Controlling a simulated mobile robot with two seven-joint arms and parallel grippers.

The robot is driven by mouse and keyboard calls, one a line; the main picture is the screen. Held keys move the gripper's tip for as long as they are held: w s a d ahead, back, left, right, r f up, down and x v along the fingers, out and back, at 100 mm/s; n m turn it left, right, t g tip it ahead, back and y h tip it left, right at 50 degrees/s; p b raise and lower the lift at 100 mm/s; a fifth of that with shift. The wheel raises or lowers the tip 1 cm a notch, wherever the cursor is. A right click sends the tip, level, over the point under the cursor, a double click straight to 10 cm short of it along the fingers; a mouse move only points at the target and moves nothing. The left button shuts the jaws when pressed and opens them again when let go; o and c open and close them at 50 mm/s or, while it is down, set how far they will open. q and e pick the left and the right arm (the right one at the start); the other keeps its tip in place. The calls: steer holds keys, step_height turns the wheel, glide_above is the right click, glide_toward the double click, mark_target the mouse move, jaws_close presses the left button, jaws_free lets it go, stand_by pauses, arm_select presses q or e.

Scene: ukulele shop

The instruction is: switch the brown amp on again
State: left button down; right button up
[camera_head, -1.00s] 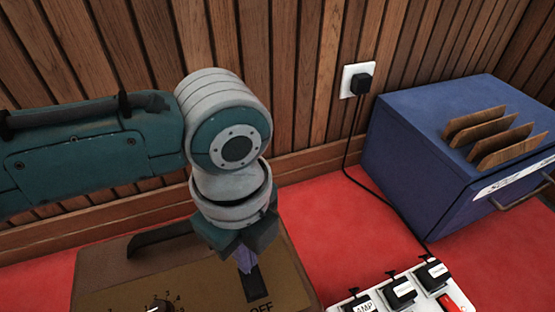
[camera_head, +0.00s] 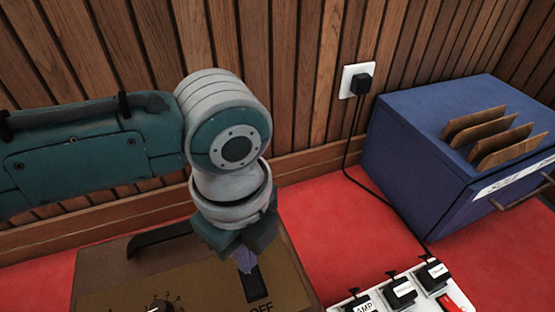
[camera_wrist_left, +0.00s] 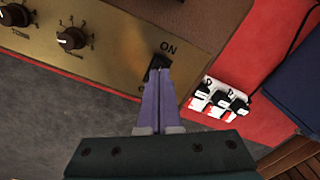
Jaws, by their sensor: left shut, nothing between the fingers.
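The brown amp (camera_head: 105,262) lies at the bottom of the head view, its top panel gold-brown. A black rocker switch (camera_head: 256,288) sits in that panel, with OFF printed at its near end. In the left wrist view the switch (camera_wrist_left: 157,64) has ON printed beside one end; the other label is mostly hidden by the fingers. My left gripper (camera_head: 246,264) is shut and empty, its purple fingertips at the switch in both views. Whether they touch it, and which way the rocker is tilted, I cannot tell. My right gripper is not in view.
A white power strip (camera_head: 388,309) with several black plugs, one labelled AMP, and a red switch (camera_head: 452,303) lies right of the amp. Its cord runs to a wall outlet (camera_head: 347,80). A blue box (camera_head: 425,135) stands at right. Red tabletop between is clear.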

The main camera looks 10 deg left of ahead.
arm_select(q)
steer(key=shift+f+b, duration=0.7)
steer(key=shift+f, duration=0.3)
stand_by(0.4)
step_height(320, 180, up, 2)
steer(key=p, duration=0.2)
steer(key=shift+r+p, duration=0.2)
steer(key=shift+p, duration=0.15)
step_height(320, 180, up, 5)
steer(key=p, duration=0.5)
steer(key=shift+f+p, duration=0.1)
steer(key=shift+p, duration=0.2)
